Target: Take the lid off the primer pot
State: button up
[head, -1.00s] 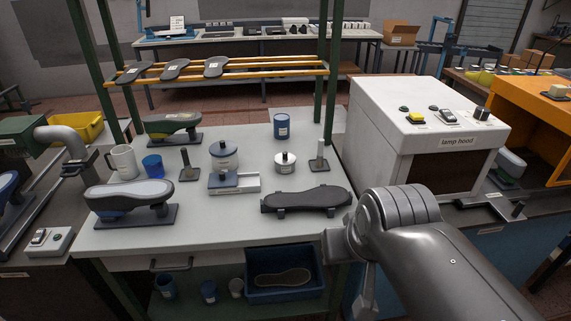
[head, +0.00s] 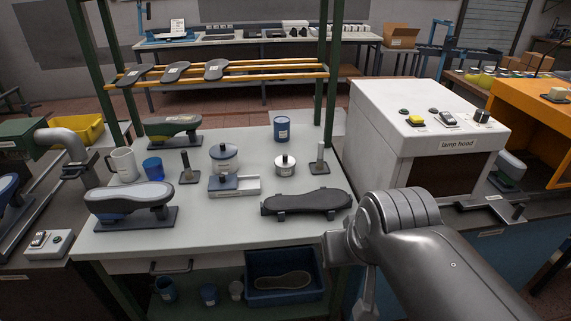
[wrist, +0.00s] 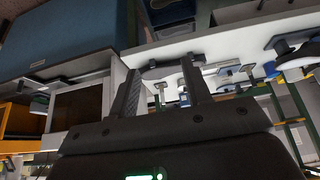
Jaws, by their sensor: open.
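Two lidded pots stand on the white bench in the head view. The larger is a grey pot (head: 224,165) with a blue lid (head: 223,152) and a knob on top. The smaller is a white pot (head: 285,169) with a pale lid and a dark knob, to its right. Both lids are on. The labels are too small to read, so I cannot tell which holds primer. My gripper (wrist: 160,68) is open and empty in the wrist view, apart from both pots. In the head view my arm covers most of it, near the bench's front right corner.
A dark shoe sole on a stand (head: 306,201) lies in front of the white pot. A grey and white box (head: 246,185) sits before the larger pot. Upright posts (head: 320,160), a blue can (head: 281,128) and cups stand around. The lamp hood (head: 400,150) rises at right.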

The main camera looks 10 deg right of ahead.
jog(key=w+a+r+n+h, duration=0.1)
jog(key=w+r+n, duration=0.2)
jog(key=w+r, duration=0.35)
jog(key=w+r+n, duration=0.3)
jog(key=w, duration=0.6)
jog(key=n+g+h, duration=0.1)
jog(key=n+g, duration=0.3)
jog(key=n, duration=1.5)
send_over(285, 155)
jog(key=s+a, duration=0.1)
jog(key=a, duration=0.1)
jog(key=s+a+x, duration=0.1)
jog(key=a+x, duration=0.1)
jog(key=x, duration=0.8)
jog(key=s+a+f+x, duration=0.1)
jog(key=s+x, duration=0.1)
jog(key=x, duration=0.7)
jog(key=shift+h, duration=0.3)
jog(key=shift+x, duration=3.75)
jog(key=shift+a, duration=0.2)
jog(key=shift+c, duration=0.5)
